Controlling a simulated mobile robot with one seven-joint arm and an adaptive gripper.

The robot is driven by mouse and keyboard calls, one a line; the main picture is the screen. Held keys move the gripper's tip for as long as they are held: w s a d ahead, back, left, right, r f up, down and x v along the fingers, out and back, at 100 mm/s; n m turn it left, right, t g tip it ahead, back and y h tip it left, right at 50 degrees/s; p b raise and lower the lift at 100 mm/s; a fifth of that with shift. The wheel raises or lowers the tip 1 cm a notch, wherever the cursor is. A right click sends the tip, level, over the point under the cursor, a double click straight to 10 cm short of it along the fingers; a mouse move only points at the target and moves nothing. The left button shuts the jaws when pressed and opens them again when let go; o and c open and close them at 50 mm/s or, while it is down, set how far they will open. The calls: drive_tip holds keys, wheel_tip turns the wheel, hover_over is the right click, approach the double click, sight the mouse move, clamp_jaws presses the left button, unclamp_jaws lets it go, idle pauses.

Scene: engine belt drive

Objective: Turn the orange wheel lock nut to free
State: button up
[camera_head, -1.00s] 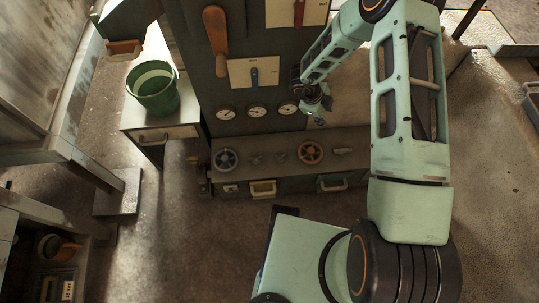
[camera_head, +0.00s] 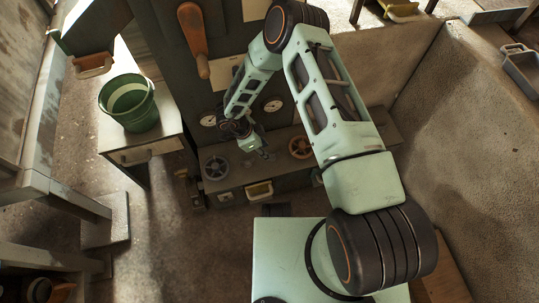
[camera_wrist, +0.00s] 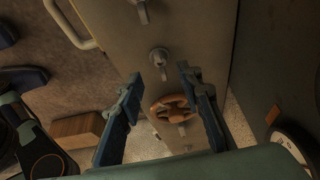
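The orange wheel (camera_head: 300,147) is on the low ledge of the dark panel. In the wrist view the orange wheel (camera_wrist: 172,108) shows between my gripper's fingers, beyond them. A grey knob (camera_wrist: 158,58) stands beside the wheel, near the line between the fingertips. Another grey knob (camera_wrist: 141,12) is farther up, and one lies just below the wheel, partly hidden by it. I cannot tell which knob is the orange wheel's lock nut. My gripper (camera_wrist: 160,75) is open and empty, apart from the wheel. In the head view my gripper (camera_head: 258,150) hangs over the ledge, hiding part of it.
A dark-spoked wheel (camera_head: 215,168) is on the ledge to the left. Gauges (camera_head: 272,105) and a large orange-handled lever (camera_head: 192,38) are on the panel. A green bucket (camera_head: 130,103) stands on a cabinet at left. A drawer handle (camera_wrist: 70,22) shows at upper left in the wrist view.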

drive_tip(key=b+x, duration=0.1)
drive_tip(key=x, duration=0.4)
drive_tip(key=shift+f, duration=0.3)
clamp_jaws()
